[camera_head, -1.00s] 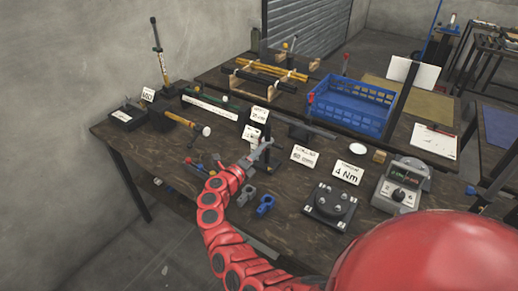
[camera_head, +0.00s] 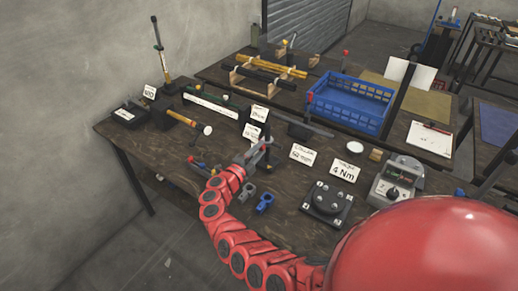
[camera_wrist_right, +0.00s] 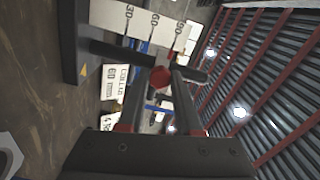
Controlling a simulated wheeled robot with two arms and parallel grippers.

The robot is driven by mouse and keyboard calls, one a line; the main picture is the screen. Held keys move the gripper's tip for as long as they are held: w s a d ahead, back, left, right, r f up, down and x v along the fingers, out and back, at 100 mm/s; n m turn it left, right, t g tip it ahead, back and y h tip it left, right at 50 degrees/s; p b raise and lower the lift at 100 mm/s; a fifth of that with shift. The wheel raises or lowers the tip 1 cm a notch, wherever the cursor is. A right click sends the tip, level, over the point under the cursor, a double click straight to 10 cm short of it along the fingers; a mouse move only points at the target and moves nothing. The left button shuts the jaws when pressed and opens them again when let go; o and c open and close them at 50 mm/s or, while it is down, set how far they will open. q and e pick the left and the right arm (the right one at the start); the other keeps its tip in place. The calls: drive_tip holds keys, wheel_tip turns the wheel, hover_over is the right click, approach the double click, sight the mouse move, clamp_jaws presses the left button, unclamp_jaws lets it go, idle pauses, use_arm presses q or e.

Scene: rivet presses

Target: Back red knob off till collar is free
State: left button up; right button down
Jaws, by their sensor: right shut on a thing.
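The red knob (camera_wrist_right: 160,77) shows in the right wrist view, between the tips of my right gripper (camera_wrist_right: 158,84). The gripper is shut on it. The knob is on a dark collar (camera_wrist_right: 108,51), a bar that crosses in front of a white scale (camera_wrist_right: 135,20) marked 30, 60 and 90. In the head view my right gripper (camera_head: 262,154) reaches the dark upright stand (camera_head: 269,157) on the bench; the knob is too small or hidden there. I cannot tell whether the collar is loose. My left gripper is not in view.
A "COLLAR 60 mm" card (camera_head: 302,154) stands right of the stand, with a "4 Nm" card (camera_head: 343,171) beyond. Blue clamp (camera_head: 265,203), black fixture (camera_head: 327,203) and grey meter (camera_head: 396,184) sit along the near edge. A blue basket (camera_head: 349,118) stands behind.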

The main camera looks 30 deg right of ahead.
idle(0.4)
drive_tip(key=c, duration=0.6)
unclamp_jaws()
drive_tip(key=b+v, duration=0.3)
drive_tip(key=v, duration=1.4)
drive_tip(key=shift+a, duration=0.2)
drive_tip(key=shift+s+f, duration=0.1)
